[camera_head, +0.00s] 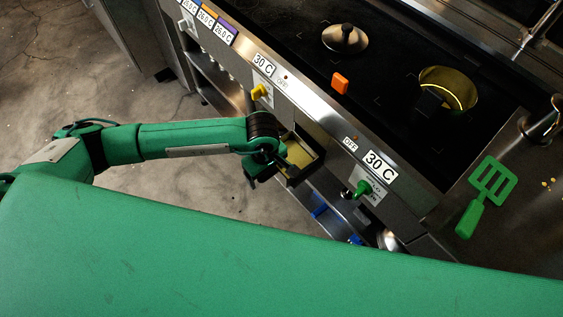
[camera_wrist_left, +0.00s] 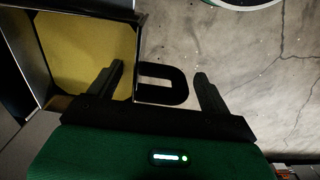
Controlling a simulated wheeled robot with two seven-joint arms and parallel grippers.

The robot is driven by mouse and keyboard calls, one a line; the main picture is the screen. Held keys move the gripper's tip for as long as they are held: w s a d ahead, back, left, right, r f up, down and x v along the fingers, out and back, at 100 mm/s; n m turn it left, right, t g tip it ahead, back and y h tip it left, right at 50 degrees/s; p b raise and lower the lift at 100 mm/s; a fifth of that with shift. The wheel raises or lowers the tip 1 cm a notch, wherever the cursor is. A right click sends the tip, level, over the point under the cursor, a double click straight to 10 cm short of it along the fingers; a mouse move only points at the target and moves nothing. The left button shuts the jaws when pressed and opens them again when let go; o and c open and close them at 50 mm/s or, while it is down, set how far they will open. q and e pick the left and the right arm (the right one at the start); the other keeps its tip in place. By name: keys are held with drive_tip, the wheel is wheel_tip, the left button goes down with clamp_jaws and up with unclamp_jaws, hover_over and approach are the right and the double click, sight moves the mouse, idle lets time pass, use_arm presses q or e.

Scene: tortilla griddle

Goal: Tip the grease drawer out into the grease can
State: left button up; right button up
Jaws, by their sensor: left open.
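The grease drawer (camera_head: 313,167) sticks out of the front of the cooking unit, below the knobs. Its yellow contents show in the left wrist view, where the drawer (camera_wrist_left: 140,20) lies at upper left. Its black loop handle (camera_wrist_left: 182,85) projects from the drawer front. My left gripper (camera_head: 268,171) is at the drawer front. In the left wrist view its open fingers (camera_wrist_left: 159,73) stand either side of the handle, not closed on it. I cannot identify the grease can for certain. My right gripper is not in view.
A vessel with a yellow-lit inside (camera_head: 462,78) and a domed lid (camera_head: 345,38) are on the dark cooktop. A green slotted spatula (camera_head: 490,183) lies on the metal counter at right. Yellow (camera_head: 259,91) and green (camera_head: 363,188) knobs project near the drawer. Open concrete floor (camera_head: 200,190) lies at left.

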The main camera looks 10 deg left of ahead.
use_arm(q)
drive_tip(key=c, duration=1.3)
drive_tip(key=shift+c, duration=1.1)
drive_tip(key=shift+r, duration=0.15)
